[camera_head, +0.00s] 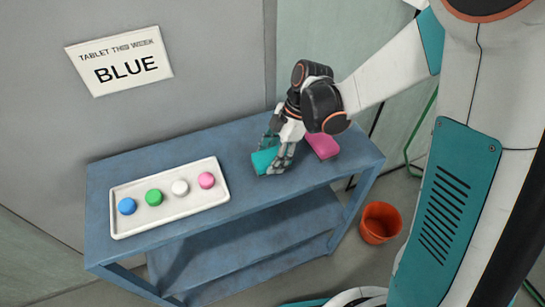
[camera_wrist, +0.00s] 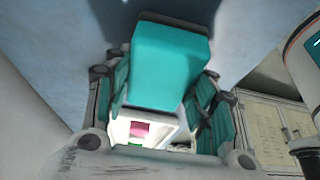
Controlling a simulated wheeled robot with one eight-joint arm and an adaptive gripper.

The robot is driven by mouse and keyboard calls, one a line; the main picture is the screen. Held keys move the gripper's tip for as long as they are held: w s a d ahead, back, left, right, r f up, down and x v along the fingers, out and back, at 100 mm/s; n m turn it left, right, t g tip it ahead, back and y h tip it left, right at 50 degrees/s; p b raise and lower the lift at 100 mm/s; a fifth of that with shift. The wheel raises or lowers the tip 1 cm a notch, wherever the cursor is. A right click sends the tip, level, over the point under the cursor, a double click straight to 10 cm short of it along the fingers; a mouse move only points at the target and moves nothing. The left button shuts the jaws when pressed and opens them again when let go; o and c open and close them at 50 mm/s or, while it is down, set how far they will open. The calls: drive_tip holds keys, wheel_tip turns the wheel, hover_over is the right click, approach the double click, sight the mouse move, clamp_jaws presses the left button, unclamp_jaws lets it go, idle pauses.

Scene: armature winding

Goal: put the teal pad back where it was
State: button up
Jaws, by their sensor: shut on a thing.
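The teal pad (camera_head: 265,160) is at the right part of the blue table, between the fingers of my gripper (camera_head: 277,160). In the wrist view the teal pad (camera_wrist: 168,65) fills the space between the two teal-lined fingers of my gripper (camera_wrist: 160,95), which is shut on it. I cannot tell whether the pad touches the tabletop or is held just above it. A pink pad (camera_head: 322,145) lies on the table just right of my gripper.
A white tray (camera_head: 172,219) on the table's left holds blue (camera_head: 127,206), green (camera_head: 153,197), white (camera_head: 180,187) and pink (camera_head: 206,180) tablets. A wall sign (camera_head: 119,60) reads "TABLET THIS WEEK BLUE". An orange bucket (camera_head: 381,222) stands on the floor at right. Bare tabletop lies between tray and gripper.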

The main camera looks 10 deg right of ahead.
drive_tip(key=o, duration=0.9)
drive_tip(key=shift+o, duration=0.2)
drive_tip(key=p+v, duration=0.4)
drive_tip(key=v, duration=0.8)
drive_tip(key=s+d+r+m+t+h, duration=0.2)
drive_tip(key=s+d+r+m+t, duration=0.2)
drive_tip(key=s+m, duration=0.3)
drive_tip(key=s+d+r+m+t+h, duration=0.2)
drive_tip(key=s+d+r+m+t, duration=0.2)
drive_tip(key=m, duration=1)
drive_tip(key=s+d+r, duration=0.1)
drive_tip(key=s, duration=0.2)
drive_tip(key=shift+s+d+r, duration=0.15)
drive_tip(key=shift+d+r, duration=0.1)
drive_tip(key=shift+r, duration=0.05)
drive_tip(key=shift+f, duration=0.15)
